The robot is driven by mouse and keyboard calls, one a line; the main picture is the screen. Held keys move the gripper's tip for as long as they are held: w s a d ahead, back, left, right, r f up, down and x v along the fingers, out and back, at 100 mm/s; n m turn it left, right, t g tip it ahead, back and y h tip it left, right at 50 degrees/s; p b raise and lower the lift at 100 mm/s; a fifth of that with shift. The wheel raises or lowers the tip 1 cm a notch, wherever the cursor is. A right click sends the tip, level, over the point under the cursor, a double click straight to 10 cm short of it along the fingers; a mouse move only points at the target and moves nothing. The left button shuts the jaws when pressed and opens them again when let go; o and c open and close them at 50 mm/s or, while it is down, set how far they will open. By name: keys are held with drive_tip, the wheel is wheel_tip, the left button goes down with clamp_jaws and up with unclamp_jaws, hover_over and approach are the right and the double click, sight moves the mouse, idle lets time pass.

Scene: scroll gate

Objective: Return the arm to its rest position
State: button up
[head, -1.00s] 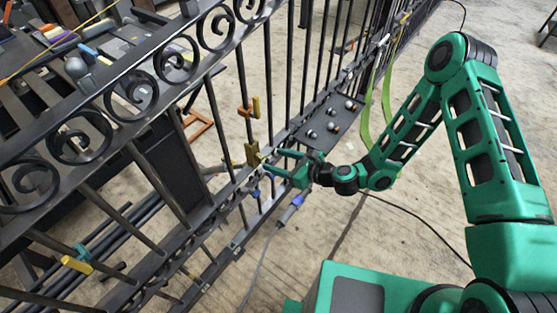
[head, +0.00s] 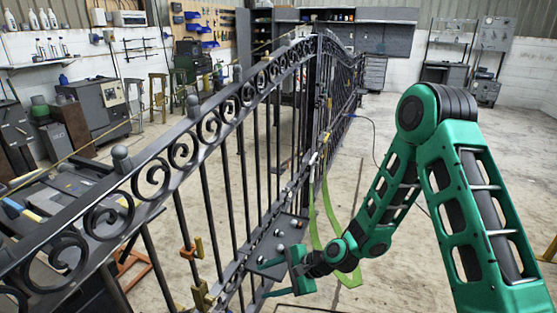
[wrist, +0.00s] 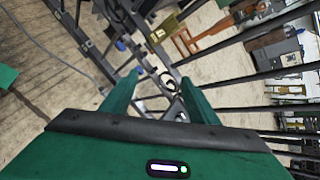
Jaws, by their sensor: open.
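My green gripper (head: 266,280) is at the end of my bent green arm, low on the right side of the black iron gate (head: 181,155). Its two fingers are apart with nothing held between them. In the wrist view the open fingers (wrist: 160,88) point toward the gate's dark lower rails. Whether a fingertip touches the gate cannot be told. My arm rises from the gripper to a high elbow at the right, then comes down toward my body.
A dark plate with round knobs (head: 280,240) is on the gate just above the gripper. Brass clamps (head: 191,248) sit on the bars to the left. Yellow-green straps (head: 330,230) hang behind the wrist. Open concrete floor lies beyond the arm; workshop benches line the back.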

drive_tip(key=s+d+r+n+h, duration=0.2)
drive_tip(key=d+r, duration=0.3)
drive_tip(key=d, duration=0.5)
drive_tip(key=s+d+r+n+h, duration=0.1)
drive_tip(key=d+r+n+h, duration=0.2)
drive_tip(key=d, duration=0.7)
drive_tip(key=s+d+r+n+h, duration=0.1)
drive_tip(key=s+d+r+h, duration=0.1)
drive_tip(key=d+r, duration=0.55)
drive_tip(key=s+d+r+g+h, duration=0.1)
drive_tip(key=s+d+r, duration=0.4)
drive_tip(key=s+d, duration=0.3)
drive_tip(key=s+d+r+g+h, duration=0.1)
drive_tip(key=s+d+r, duration=0.4)
drive_tip(key=s, duration=1)
drive_tip(key=d, duration=0.3)
drive_tip(key=shift+s+d+g, duration=0.15)
drive_tip(key=shift+g, duration=0.25)
drive_tip(key=shift+w+f+h, duration=0.3)
drive_tip(key=shift+w, duration=0.35)
